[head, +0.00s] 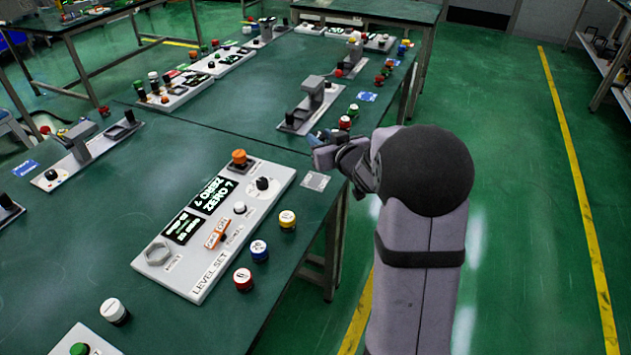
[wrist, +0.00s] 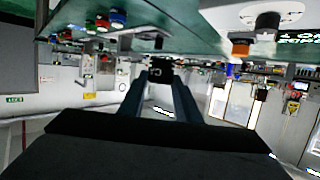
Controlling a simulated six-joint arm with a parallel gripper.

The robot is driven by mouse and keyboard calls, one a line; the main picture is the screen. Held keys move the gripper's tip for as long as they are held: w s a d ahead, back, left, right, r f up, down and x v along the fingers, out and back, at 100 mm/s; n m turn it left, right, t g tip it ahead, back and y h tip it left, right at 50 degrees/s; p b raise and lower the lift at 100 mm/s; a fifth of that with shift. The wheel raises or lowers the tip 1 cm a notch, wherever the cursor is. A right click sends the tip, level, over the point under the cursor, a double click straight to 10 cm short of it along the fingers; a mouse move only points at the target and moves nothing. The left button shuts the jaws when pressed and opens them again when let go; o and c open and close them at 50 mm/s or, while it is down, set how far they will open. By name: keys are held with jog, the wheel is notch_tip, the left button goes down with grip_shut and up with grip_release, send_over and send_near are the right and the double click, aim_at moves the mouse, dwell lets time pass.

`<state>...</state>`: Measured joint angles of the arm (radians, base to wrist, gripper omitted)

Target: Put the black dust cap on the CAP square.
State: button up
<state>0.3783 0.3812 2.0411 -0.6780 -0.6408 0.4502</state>
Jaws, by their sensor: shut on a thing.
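My gripper (head: 322,146) is above the right edge of the green table in the head view. In the wrist view its two fingers (wrist: 160,78) are shut on a small black thing, the black dust cap (wrist: 160,68), held clear of the table. In the head view the cap is hidden or too small to make out. A pale grey square (head: 315,181) lies flat on the table by its right edge, just below my gripper in the picture. It appears to be the CAP square, but its lettering is too small to read.
A grey LEVEL SET panel (head: 215,228) with knobs lies left of the square. Yellow (head: 287,220), blue (head: 259,251) and red (head: 243,280) capped jars stand along its right side. A panel with a grey upright (head: 311,108) stands beyond my gripper.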

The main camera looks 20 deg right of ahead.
aim_at(318, 185)
jog(key=shift+s+a+f, duration=0.15)
jog(key=shift+a+f, duration=0.4)
jog(key=shift+f, duration=0.25)
jog(key=shift+f, duration=5)
jog(key=shift+f+b, duration=0.15)
jog(key=shift+b, duration=0.15)
jog(key=o, duration=1)
